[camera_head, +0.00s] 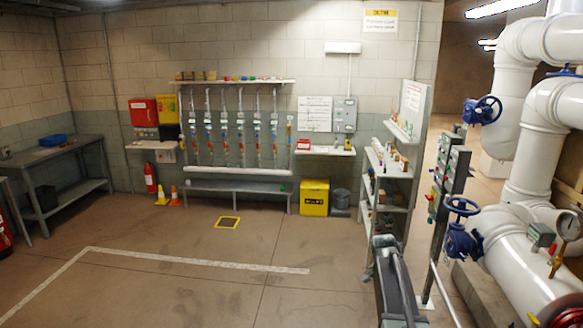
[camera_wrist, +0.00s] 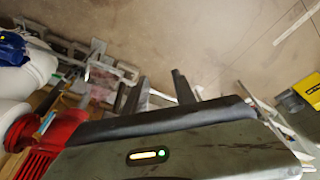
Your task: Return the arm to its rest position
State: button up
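In the wrist view, the two dark fingers of my gripper (camera_wrist: 156,90) stick up past the black edge of the gripper body. They stand apart with a gap between them, and I see nothing held. The grey body with its small lit yellow and green indicator fills the bottom of that view. In the head view, a dark grey form at the bottom, right of centre, looks like part of my arm. My fingertips cannot be made out there.
Large white pipes (camera_head: 525,250) with blue valve wheels (camera_head: 462,207) stand close on the right. A grey shelf rack (camera_head: 392,180) stands left of them. A yellow bin (camera_head: 314,198) is by the back wall. The brown floor (camera_head: 200,285) at left and centre is clear.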

jog(key=s+a+f+n+y+b, duration=0.1)
jog(key=s+a+f+n, duration=0.15)
jog(key=a, duration=0.45)
jog(key=s+a+f+n+b, duration=0.15)
jog(key=s+a, duration=0.25)
jog(key=a, duration=0.4)
jog(key=s+a+n+g+y, duration=0.1)
jog(key=s+a+n, duration=0.6)
jog(key=s, duration=0.4)
jog(key=shift+s+a+f+n+y, duration=0.3)
jog(key=shift+a+f+y, duration=0.1)
jog(key=shift+a, duration=0.15)
